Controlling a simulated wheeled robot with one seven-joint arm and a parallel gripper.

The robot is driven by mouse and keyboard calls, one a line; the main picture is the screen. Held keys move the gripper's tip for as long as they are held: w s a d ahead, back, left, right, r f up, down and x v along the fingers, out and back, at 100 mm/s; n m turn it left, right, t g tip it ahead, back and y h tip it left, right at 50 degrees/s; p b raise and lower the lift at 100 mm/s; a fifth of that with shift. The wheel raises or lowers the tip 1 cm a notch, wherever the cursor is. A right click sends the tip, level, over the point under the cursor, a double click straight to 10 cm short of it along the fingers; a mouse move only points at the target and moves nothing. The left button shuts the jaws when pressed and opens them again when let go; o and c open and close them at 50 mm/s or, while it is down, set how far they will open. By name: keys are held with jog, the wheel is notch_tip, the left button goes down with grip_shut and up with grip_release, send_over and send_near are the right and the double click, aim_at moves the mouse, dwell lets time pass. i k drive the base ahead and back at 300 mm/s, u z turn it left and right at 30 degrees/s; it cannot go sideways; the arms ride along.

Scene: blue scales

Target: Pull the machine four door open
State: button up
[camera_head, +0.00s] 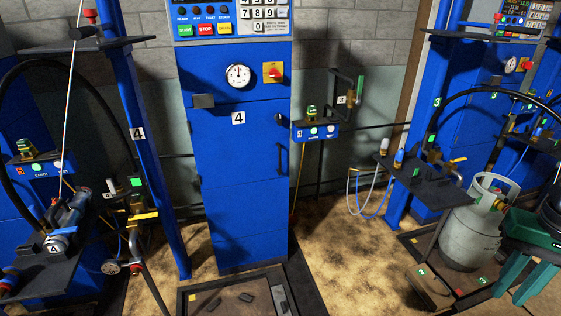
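Machine four is the tall blue cabinet in the middle of the head view, with a white "4" label (238,118). Its blue front door (235,165) looks closed, flush with the cabinet front. A black vertical handle (281,158) is on the door's right side, with a small black fitting (279,119) above it. My gripper (508,293) is at the lower right, teal with two fingers spread apart and nothing visible between them. It is well to the right of the door and not touching it.
A black-framed scale platform (235,298) lies at the cabinet's foot. A small blue control box (315,131) sticks out right of the door. Bare floor (345,255) lies between.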

aim_at(237, 143)
jog(key=i, duration=0.95)
